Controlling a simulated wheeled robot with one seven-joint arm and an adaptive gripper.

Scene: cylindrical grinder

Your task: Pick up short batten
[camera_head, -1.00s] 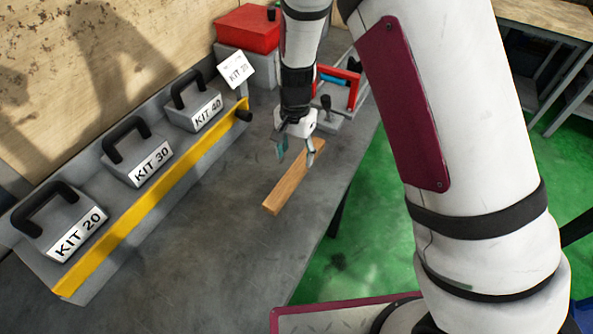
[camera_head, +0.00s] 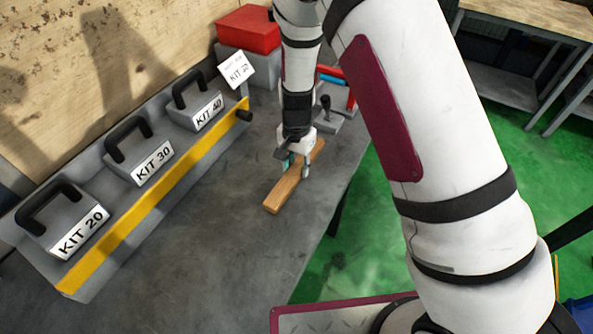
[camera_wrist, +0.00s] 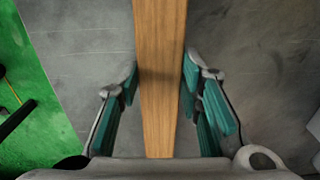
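The short batten (camera_head: 284,194) is a flat strip of light brown wood lying on the grey bench top. My gripper (camera_head: 297,172) is over its middle, pointing down, with one finger on each side of it. In the wrist view the batten (camera_wrist: 160,85) runs lengthwise between the two teal finger pads of my gripper (camera_wrist: 160,100). The fingers are open. A gap shows on the left side, while the right finger's tip is very close to the batten's edge; I cannot tell whether it touches. The batten's far part is partly hidden behind the gripper in the head view.
Grey kit boxes, KIT 20 (camera_head: 62,222), KIT 30 (camera_head: 140,160) and KIT 40 (camera_head: 196,108), stand in a holder with a yellow front edge (camera_head: 160,196) on the left. A red box (camera_head: 248,30) and a clamp-like fixture (camera_head: 326,116) are behind. The bench (camera_head: 215,245) is clear in front.

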